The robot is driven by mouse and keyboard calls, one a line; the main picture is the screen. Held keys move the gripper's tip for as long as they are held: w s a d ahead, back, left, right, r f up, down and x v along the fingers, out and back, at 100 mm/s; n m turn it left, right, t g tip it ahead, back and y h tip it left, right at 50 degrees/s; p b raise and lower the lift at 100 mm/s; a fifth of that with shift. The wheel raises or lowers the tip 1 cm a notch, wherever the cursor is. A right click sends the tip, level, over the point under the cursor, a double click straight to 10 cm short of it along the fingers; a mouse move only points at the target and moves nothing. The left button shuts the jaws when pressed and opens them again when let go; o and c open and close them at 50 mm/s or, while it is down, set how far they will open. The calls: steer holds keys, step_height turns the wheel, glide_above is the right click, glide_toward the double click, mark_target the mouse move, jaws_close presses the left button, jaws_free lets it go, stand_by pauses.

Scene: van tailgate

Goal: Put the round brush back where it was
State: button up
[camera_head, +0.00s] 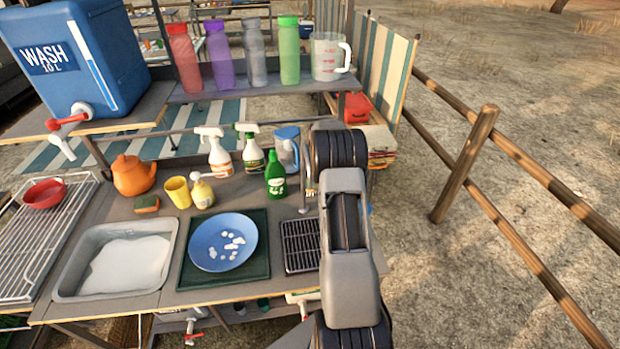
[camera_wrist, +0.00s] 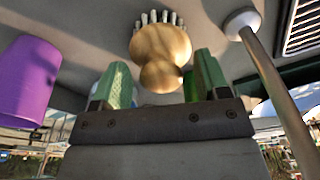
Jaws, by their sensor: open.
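The round brush (camera_wrist: 160,45) shows in the wrist view, with a pale wooden body, a rounded knob toward me and light bristles on its far side. My gripper (camera_wrist: 161,82) has green fingers standing apart, one on each side of the knob. Gaps show between the knob and both fingers, so the jaws are open and not closed on it. I cannot tell whether the brush touches the grey surface behind it. In the head view my arm hides the gripper, and I do not see the brush there.
A purple cup-like thing (camera_wrist: 32,80) is left and a metal post (camera_wrist: 275,85) right in the wrist view. In the head view, a blue plate (camera_head: 222,258), a basin (camera_head: 68,262), a black rack (camera_head: 300,260) and a green bottle (camera_head: 276,180) crowd the counter.

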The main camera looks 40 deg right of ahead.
step_height(320, 180, up, 12)
steer(key=s+d+b, duration=0.1)
stand_by(0.5)
steer(key=shift+r, duration=0.1)
